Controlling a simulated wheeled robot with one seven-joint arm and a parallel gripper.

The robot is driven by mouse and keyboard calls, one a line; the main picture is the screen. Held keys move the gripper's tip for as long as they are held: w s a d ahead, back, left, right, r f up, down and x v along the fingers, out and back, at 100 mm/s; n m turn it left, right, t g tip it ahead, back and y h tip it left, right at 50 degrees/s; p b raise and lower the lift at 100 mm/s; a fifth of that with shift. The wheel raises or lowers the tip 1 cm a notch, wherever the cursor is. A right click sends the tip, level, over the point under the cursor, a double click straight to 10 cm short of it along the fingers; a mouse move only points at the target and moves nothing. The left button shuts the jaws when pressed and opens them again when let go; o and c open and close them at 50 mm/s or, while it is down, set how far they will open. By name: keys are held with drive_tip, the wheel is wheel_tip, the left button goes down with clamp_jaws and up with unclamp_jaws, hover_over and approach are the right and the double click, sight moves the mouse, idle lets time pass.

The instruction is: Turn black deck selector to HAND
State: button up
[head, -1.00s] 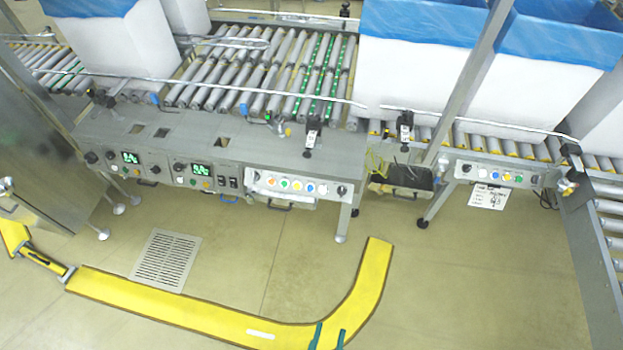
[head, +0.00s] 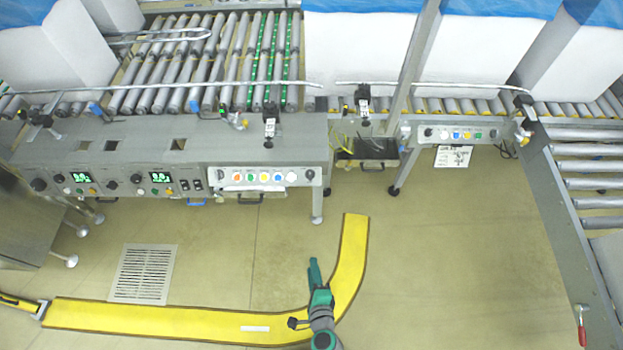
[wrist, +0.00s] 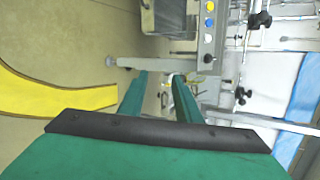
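Several black knobs sit on the conveyor's front panels, and their labels are too small to read, so I cannot tell which is the deck selector. The middle button panel (head: 265,187) has a black knob at its left end (head: 222,177) and another at its right end (head: 309,175). More black knobs (head: 39,184) flank the green displays. My gripper (head: 314,268) is over the floor in front of the conveyor, well apart from the panels. The wrist view shows its two green fingers (wrist: 159,77) apart and empty, with a button panel (wrist: 208,42) beyond them.
A second button panel (head: 460,133) is on the right section, above a hanging paper sign (head: 453,157). A yellow floor strip (head: 180,318) curves below my gripper. A floor grate (head: 144,273) lies left. Black handles project under the panels. A roller conveyor (head: 590,165) bounds the right.

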drive_tip(key=w+m+t+y, duration=0.2)
drive_tip(key=w+m, duration=0.5)
drive_tip(key=w, duration=0.5)
drive_tip(key=m+t, duration=0.3)
drive_tip(key=m, duration=0.4)
approach(311, 175)
drive_tip(key=x, duration=0.8)
drive_tip(key=shift+w, duration=0.1)
drive_tip(key=shift+w, duration=0.1)
drive_tip(key=c, duration=0.7)
